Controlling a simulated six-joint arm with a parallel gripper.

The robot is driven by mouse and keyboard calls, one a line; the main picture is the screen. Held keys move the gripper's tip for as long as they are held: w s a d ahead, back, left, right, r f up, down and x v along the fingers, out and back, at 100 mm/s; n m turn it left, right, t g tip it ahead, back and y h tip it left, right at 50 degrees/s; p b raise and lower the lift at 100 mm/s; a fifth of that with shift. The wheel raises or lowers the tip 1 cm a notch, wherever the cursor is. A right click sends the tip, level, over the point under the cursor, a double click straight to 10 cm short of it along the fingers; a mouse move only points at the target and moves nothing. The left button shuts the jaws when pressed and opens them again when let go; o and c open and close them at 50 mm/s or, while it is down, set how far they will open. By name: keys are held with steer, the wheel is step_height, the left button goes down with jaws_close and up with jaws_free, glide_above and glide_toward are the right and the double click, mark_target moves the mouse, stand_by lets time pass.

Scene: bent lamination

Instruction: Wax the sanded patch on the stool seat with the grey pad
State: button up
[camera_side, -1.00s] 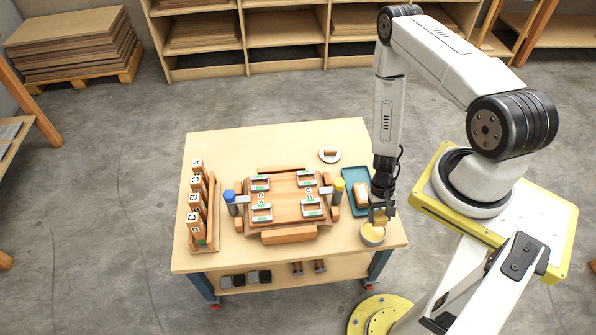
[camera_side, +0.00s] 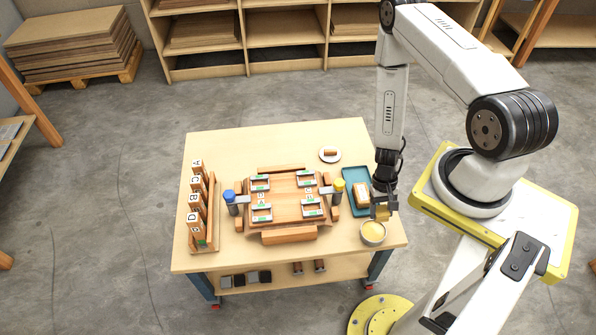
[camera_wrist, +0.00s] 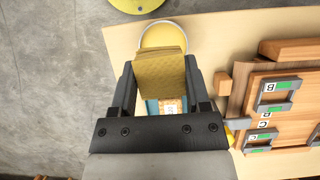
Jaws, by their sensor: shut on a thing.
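My gripper (camera_side: 382,207) is shut on a pad (camera_wrist: 158,72), which looks yellow-tan in the wrist view rather than grey. The pad hangs just above a round tin of yellow wax (camera_side: 373,233) at the table's right front corner. In the wrist view the tin (camera_wrist: 164,34) shows beyond the pad, partly covered by it. A wooden piece (camera_side: 284,210), which may be the stool seat, lies mid-table with several labelled grey brackets on it. I cannot make out a sanded patch.
A teal tray (camera_side: 351,176) holding a tan-and-white block (camera_side: 361,196) lies behind the tin. A small plate (camera_side: 330,155) stands farther back. Blue-capped (camera_side: 230,197) and yellow-capped (camera_side: 339,186) pieces flank the wooden piece. A rack of lettered blocks (camera_side: 203,215) stands left. The table's back left is clear.

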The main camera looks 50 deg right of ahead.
mark_target(381, 209)
step_height(381, 209, up, 7)
steer(key=shift+f, duration=0.15)
steer(key=shift+w, duration=0.15)
steer(key=w+a+m+t, duration=0.25)
steer(key=w+m, duration=0.65)
steer(key=w, duration=0.8)
steer(key=w+a+m+t, duration=0.1)
steer(key=w+m+t, duration=0.3)
steer(key=w+m, duration=0.9)
steer(key=shift+w+f+n, duration=0.9)
steer(key=shift+f+n, duration=0.1)
steer(key=shift+f, duration=0.2)
steer(key=shift+w+f+n, duration=0.9)
steer(key=shift+f+n, duration=0.1)
steer(key=shift+f, duration=0.2)
